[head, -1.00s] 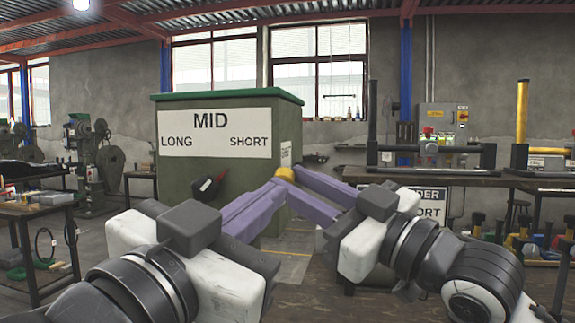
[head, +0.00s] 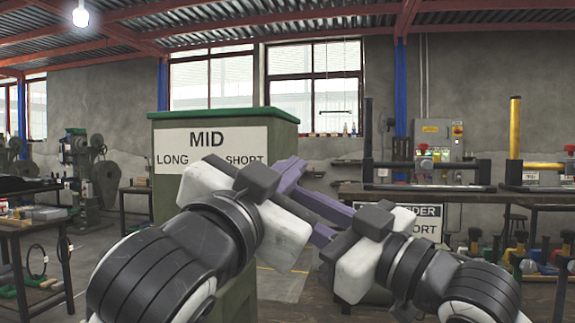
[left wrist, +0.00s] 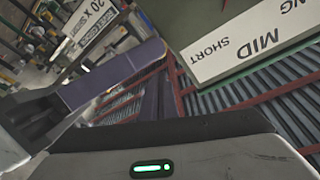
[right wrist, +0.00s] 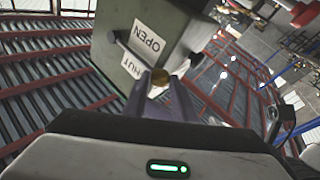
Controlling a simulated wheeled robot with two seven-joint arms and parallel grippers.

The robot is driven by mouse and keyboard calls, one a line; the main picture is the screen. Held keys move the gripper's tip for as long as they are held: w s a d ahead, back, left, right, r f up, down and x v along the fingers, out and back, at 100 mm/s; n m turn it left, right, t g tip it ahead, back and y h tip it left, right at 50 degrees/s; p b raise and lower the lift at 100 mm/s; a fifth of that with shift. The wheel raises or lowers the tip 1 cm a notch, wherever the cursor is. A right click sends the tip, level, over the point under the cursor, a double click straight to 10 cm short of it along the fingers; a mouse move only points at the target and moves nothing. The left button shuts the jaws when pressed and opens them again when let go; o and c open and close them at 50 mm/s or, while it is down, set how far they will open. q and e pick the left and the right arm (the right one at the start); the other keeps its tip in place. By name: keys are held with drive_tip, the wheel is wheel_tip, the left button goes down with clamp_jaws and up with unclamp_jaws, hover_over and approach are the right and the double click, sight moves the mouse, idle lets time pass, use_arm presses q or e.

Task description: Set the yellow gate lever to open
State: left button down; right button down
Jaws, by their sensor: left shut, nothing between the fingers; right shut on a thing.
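The green cabinet (head: 225,119) with the MID, LONG and SHORT sign stands in front of me. In the right wrist view, its side carries an OPEN label (right wrist: 149,38) and a partly covered SHUT label (right wrist: 130,66). The yellow lever end (right wrist: 158,77) sits between the purple fingertips of my right gripper (right wrist: 161,84), which is shut on it beside the SHUT label. My left gripper (head: 291,172) is shut and empty. It crosses in front of the right fingertips in the head view and hides the lever there.
A table (head: 425,190) with black press frames stands at the right, with an order sign (head: 414,220) below it. A yellow post (head: 514,130) stands farther right. A work table (head: 30,222) is at the left. My two forearms are close together before the cabinet.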

use_arm(q)
drive_tip(key=shift+a+f, duration=0.45)
drive_tip(key=shift+f, duration=0.4)
use_arm(e)
drive_tip(key=shift+w+f, duration=0.2)
drive_tip(key=shift+f, duration=0.1)
